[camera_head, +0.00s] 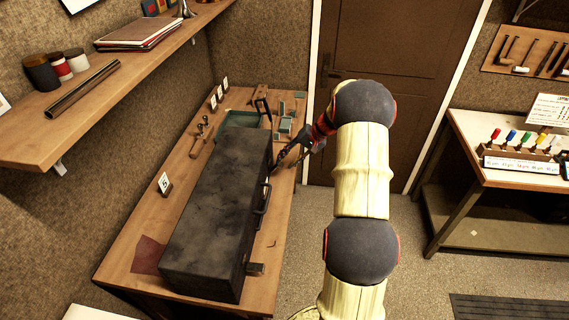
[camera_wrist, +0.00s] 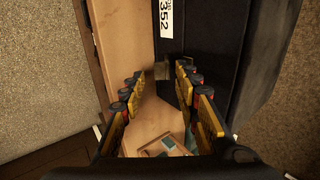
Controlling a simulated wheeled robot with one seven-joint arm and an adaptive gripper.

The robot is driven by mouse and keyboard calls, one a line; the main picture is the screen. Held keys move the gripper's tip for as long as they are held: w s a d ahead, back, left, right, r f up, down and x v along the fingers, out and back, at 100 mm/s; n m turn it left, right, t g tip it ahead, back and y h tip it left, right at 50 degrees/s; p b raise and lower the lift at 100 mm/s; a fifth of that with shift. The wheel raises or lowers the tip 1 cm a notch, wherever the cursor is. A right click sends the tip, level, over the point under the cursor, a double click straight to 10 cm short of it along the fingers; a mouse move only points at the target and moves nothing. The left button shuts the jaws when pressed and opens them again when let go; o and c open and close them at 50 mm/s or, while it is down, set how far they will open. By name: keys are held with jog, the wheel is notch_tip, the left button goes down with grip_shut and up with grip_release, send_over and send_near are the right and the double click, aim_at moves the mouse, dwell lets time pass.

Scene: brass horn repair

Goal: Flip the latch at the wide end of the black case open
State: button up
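The long black case (camera_head: 220,205) lies closed on the wooden bench, with a handle (camera_head: 263,200) on its right side. A small dark latch-like piece (camera_head: 256,268) sticks out low at its near end. My gripper (camera_head: 279,165) is beside the right side of the case, close to the far end. In the wrist view the black case (camera_wrist: 215,35) fills the upper right. A small grey latch-like piece (camera_wrist: 162,71) shows on its side, between and just beyond my open fingertips. No contact is clear.
A brown door (camera_head: 380,50) stands behind. A shelf (camera_head: 120,80) overhangs at left. The bench strip right of the case is mostly bare.

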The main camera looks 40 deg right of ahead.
jog(key=shift+x, duration=1.05)
jog(key=shift+c, duration=1.2)
grip_shut()
